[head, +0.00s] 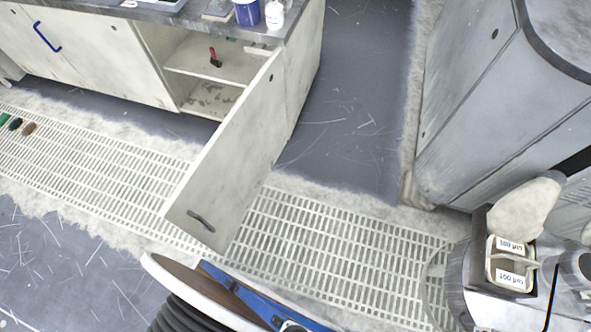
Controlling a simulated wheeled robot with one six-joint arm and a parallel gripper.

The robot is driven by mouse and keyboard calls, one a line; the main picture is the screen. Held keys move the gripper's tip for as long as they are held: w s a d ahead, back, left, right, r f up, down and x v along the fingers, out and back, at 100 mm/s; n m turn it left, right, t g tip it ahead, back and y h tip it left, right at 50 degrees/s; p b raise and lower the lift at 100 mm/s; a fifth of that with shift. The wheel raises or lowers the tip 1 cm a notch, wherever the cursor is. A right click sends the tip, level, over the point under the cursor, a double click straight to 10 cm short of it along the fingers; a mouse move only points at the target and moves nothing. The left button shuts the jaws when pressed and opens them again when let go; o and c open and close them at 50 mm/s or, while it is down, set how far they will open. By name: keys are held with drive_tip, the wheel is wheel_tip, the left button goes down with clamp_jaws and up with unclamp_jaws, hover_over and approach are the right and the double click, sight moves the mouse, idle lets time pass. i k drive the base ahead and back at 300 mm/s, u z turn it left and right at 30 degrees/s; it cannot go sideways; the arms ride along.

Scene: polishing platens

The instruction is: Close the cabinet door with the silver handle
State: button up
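The cabinet door (232,150) stands wide open, swung out from the right end of the cabinet (150,55) over the floor grating. Its grey metal handle (201,220) is near the door's free edge, at the lower end in the picture. The handle looks dark grey here. The open compartment shows an inner shelf (215,62) with a small red-and-black object (215,58) on it. My gripper is not in view, and nothing is seen touching the door.
A closed door with a blue handle (47,37) is at the left. A blue tub (247,12) stands on the countertop. A brown, white-rimmed disc with a blue bar (240,300) lies close below the door. A grey machine (510,100) stands right. Grating (330,245) crosses the floor.

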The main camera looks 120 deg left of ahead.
sight(212, 201)
drive_tip(key=i, duration=0.75)
drive_tip(key=u, duration=4.15)
drive_tip(key=k, duration=1)
drive_tip(key=u, duration=0.8)
drive_tip(key=i, duration=0.55)
drive_tip(key=u, duration=0.05)
